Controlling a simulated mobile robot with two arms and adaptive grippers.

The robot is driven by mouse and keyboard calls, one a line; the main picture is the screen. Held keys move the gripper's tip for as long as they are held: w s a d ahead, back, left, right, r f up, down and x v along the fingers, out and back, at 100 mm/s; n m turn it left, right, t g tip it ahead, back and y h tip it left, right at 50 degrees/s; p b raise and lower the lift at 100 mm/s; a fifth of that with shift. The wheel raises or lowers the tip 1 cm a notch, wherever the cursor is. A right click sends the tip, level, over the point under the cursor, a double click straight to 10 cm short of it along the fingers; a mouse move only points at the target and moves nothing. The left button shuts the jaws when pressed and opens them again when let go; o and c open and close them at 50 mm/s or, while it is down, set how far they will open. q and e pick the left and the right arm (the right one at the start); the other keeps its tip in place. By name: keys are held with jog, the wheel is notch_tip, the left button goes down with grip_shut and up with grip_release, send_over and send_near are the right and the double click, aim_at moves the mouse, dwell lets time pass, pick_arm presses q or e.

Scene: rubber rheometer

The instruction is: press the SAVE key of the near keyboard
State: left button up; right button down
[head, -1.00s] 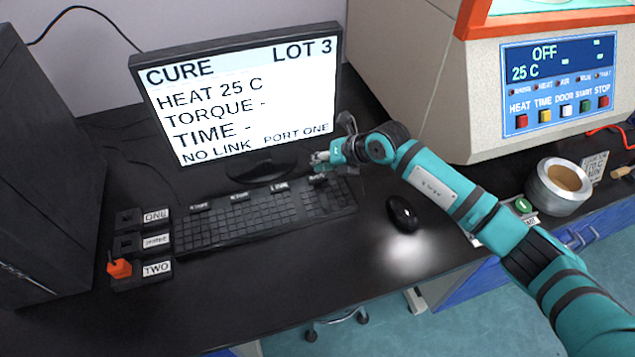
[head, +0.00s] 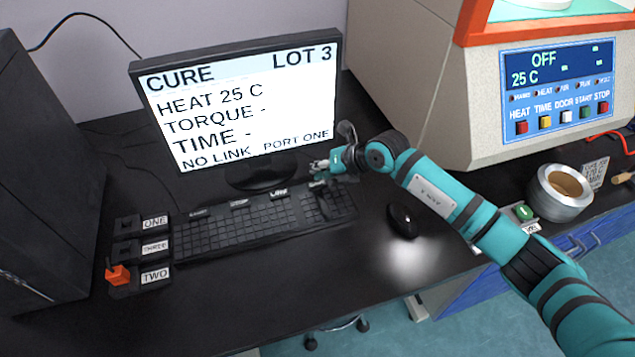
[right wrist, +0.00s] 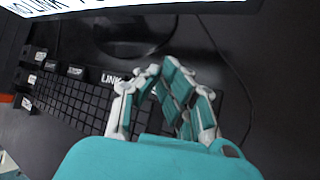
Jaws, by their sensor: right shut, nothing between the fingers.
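The near keyboard (head: 240,231) lies on the black desk in front of the monitor. Several labelled keys stand along its back edge; the LINK label (head: 279,192) shows there and also in the right wrist view (right wrist: 111,78). The rightmost labelled key, which may be SAVE, is mostly hidden by my gripper and its label cannot be read. My right gripper (head: 318,172) is over the back right corner of the keyboard, its fingers shut and empty. In the right wrist view its fingers (right wrist: 165,75) come together beyond the LINK label. I cannot tell whether they touch a key. My left gripper is not in view.
The monitor (head: 245,105) stands close behind the keyboard, showing CURE, LOT 3 and NO LINK. A mouse (head: 403,219) lies right of the keyboard. Ports labelled ONE, THREE and TWO (head: 155,275) are at left, with an orange plug (head: 118,275) at TWO. The rheometer (head: 430,80) stands at right.

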aim_at(319, 182)
jog(key=shift+f, duration=0.1)
dwell(0.4)
jog(key=shift+f, duration=0.3)
jog(key=shift+f+b, duration=0.5)
jog(key=shift+b, duration=0.05)
dwell(0.6)
jog(key=shift+r, duration=0.1)
jog(key=shift+r+p, duration=0.8)
notch_tip(319, 182, up, 5)
jog(key=p, duration=0.4)
dwell(0.8)
